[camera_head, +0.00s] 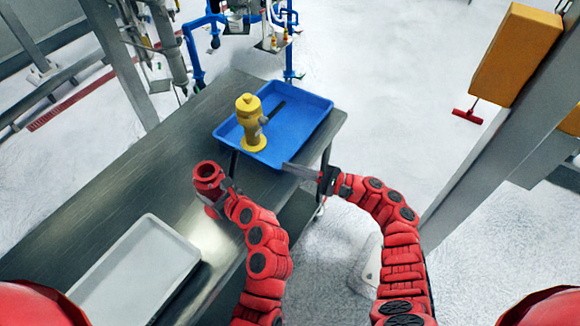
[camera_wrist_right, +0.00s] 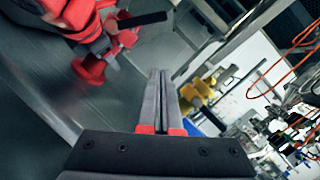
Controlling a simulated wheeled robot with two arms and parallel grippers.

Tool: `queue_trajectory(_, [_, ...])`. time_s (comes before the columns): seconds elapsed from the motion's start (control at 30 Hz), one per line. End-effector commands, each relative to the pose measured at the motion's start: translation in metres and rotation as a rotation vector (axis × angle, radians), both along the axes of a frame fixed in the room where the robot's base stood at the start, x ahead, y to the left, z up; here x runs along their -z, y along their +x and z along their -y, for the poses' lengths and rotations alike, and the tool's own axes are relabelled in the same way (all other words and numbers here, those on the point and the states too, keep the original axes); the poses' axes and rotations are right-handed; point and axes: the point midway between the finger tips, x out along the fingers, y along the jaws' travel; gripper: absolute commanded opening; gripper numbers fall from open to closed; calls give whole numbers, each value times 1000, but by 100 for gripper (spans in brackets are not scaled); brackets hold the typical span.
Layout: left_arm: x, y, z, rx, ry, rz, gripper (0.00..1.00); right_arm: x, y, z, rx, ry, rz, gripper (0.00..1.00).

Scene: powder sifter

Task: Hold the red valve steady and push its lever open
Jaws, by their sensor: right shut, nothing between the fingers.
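The red valve (camera_head: 207,174) is at the tip of my left arm, over the metal table, with its round opening facing up in the head view. My left gripper (camera_head: 217,200) appears closed around its lower side; the fingers are partly hidden. In the right wrist view a red round part (camera_wrist_right: 90,70) and a dark bar (camera_wrist_right: 140,20) show at the upper left; I cannot tell for sure whether the bar is the lever.
A blue tray (camera_head: 305,112) with a yellow fitting (camera_head: 250,125) stands at the table's far end. A grey tray (camera_head: 135,270) lies at the near left. The metal table (camera_head: 120,175) is bare between them. A grey post (camera_head: 500,130) stands at the right.

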Motion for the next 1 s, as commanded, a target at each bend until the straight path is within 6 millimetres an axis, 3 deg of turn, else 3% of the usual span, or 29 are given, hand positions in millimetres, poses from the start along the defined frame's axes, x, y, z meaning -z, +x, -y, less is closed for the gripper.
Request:
queue_trajectory(0.17, [0,0,0,0,1,1,0,0,0,0,0,-3,8,0])
queue_trajectory(0.4, [-1,0,0,0,0,1,0,-1,2,-1,1,-95,231,0])
queue_trajectory(0.57, [-1,0,0,0,0,1,0,-1,4,-12,-1,-108,256,0])
queue_trajectory(1.0, [-1,0,0,0,1,1,0,-13,20,-99,-2,-106,251,0])
